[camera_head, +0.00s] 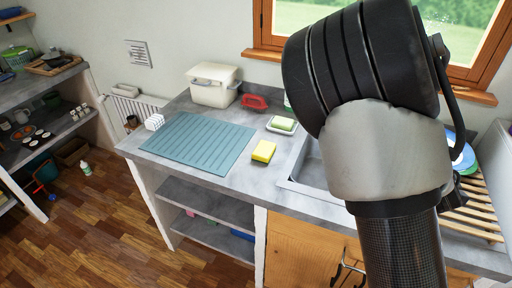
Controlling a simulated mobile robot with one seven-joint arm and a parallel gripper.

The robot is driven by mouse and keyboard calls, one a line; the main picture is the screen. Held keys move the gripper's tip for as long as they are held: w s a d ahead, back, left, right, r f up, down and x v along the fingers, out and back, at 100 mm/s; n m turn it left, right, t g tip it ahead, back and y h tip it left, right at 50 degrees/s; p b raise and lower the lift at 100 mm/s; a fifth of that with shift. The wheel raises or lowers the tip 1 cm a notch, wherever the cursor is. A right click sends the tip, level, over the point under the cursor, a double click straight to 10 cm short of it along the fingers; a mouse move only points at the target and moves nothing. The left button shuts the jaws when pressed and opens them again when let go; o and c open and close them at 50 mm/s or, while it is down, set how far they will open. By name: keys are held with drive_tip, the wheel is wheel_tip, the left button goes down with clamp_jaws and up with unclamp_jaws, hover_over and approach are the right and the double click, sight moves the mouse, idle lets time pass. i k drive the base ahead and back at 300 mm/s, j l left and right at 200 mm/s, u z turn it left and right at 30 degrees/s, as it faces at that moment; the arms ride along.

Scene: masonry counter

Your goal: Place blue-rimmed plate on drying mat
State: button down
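The drying mat (200,143) is a flat, ribbed, blue-green sheet on the left part of the grey counter, and nothing stands on it. At the right, a plate with a blue edge (463,158) shows partly from behind my arm, near a wooden slatted rack. Most of it is hidden, so I cannot tell how it rests or whether my gripper touches it. My arm fills the right-centre of the view, and my gripper is not in view.
A yellow sponge (264,151) lies right of the mat, near the sink (301,169). A soap dish (282,125), red object (255,102) and cream bin (213,86) stand behind. A white holder (154,122) is at the mat's left corner. The wooden rack (478,211) is at right.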

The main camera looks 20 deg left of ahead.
sight(200, 139)
drive_tip(key=k+j, duration=0.1)
drive_tip(key=j, duration=0.5)
drive_tip(key=k+j+z, duration=0.15)
drive_tip(key=j, duration=1.05)
drive_tip(key=k+j+z, duration=0.1)
drive_tip(key=j, duration=0.5)
drive_tip(key=k+j+z, duration=0.1)
drive_tip(key=k+j, duration=0.15)
drive_tip(key=j, duration=0.3)
drive_tip(key=k+j, duration=0.15)
drive_tip(key=j, duration=0.4)
drive_tip(key=k+j+z, duration=0.1)
drive_tip(key=j, duration=0.5)
drive_tip(key=k+j+z, duration=0.1)
drive_tip(key=k+j, duration=0.15)
drive_tip(key=j, duration=0.3)
